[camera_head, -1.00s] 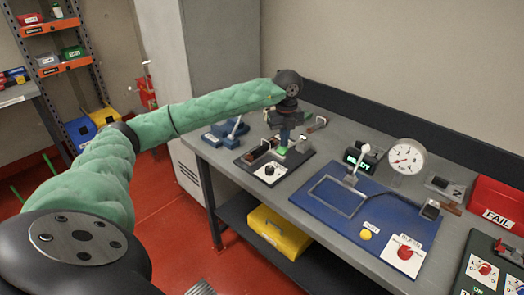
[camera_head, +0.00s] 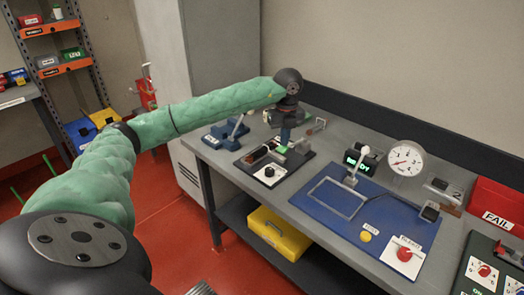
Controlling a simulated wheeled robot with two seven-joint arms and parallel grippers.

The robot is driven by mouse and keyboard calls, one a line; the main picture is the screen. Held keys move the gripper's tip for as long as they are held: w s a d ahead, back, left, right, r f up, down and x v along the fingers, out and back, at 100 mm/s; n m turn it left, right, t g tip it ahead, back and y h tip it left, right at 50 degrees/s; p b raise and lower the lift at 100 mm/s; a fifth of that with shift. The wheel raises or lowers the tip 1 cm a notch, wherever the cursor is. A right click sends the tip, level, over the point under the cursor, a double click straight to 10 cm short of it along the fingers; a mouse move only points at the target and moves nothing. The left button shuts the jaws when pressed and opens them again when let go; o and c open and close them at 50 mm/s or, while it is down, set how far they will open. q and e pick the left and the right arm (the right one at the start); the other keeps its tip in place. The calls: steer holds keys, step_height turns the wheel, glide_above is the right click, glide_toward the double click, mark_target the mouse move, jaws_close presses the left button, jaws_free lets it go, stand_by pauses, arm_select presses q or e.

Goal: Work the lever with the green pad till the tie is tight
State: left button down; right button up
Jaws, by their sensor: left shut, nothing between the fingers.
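My left gripper (camera_head: 285,140) points down at the far left part of the bench, over a dark tie fixture plate (camera_head: 284,173). A small green pad (camera_head: 281,149) shows right at its fingertips; I cannot tell whether they touch it. The gripper is shut and holds nothing. The lever under the pad and the tie are mostly hidden by the gripper or too small to make out. My right gripper is out of view.
A blue device with a pale handle (camera_head: 226,137) stands left of the fixture. A red FAIL bin (camera_head: 497,210) is at the far right. A yellow case (camera_head: 279,233) sits below.

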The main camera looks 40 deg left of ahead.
arm_select(q)
step_height(320, 180, up, 7)
steer(key=p, duration=0.2)
steer(key=shift+w+r+p, duration=0.2)
steer(key=shift+w+p, duration=0.15)
steer(key=shift+p, duration=0.05)
stand_by(1.0)
